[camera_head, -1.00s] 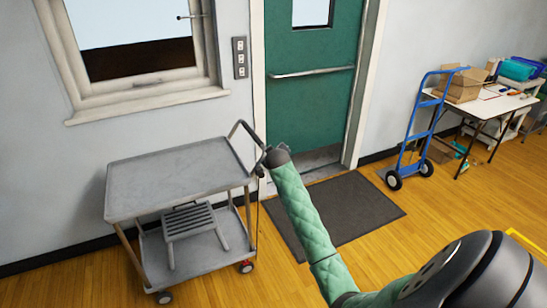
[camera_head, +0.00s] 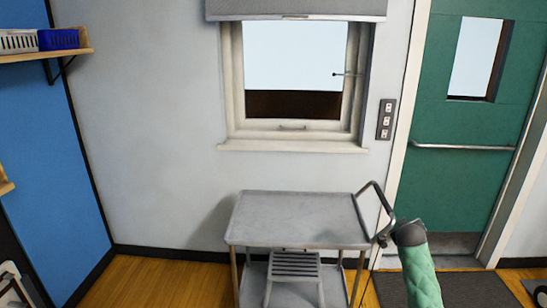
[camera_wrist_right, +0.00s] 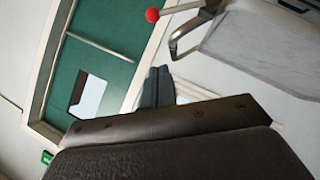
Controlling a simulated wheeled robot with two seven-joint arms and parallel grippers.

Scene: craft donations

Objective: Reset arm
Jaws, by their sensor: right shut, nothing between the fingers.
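My right arm in its green quilted sleeve (camera_head: 422,281) comes up from the lower right in the head view. Its gripper (camera_head: 386,238) shows small beside the cart's handle; whether they touch cannot be told. In the right wrist view the two dark fingers of the right gripper (camera_wrist_right: 157,84) lie together, shut, with nothing between them. My left arm and left gripper are not in view.
A grey two-shelf cart (camera_head: 295,217) stands under the window (camera_head: 295,75), a slatted step stool (camera_head: 294,265) on its lower shelf. A green door (camera_head: 462,117) and dark mat (camera_head: 455,288) are right. A wall shelf (camera_head: 60,53) holds baskets at upper left.

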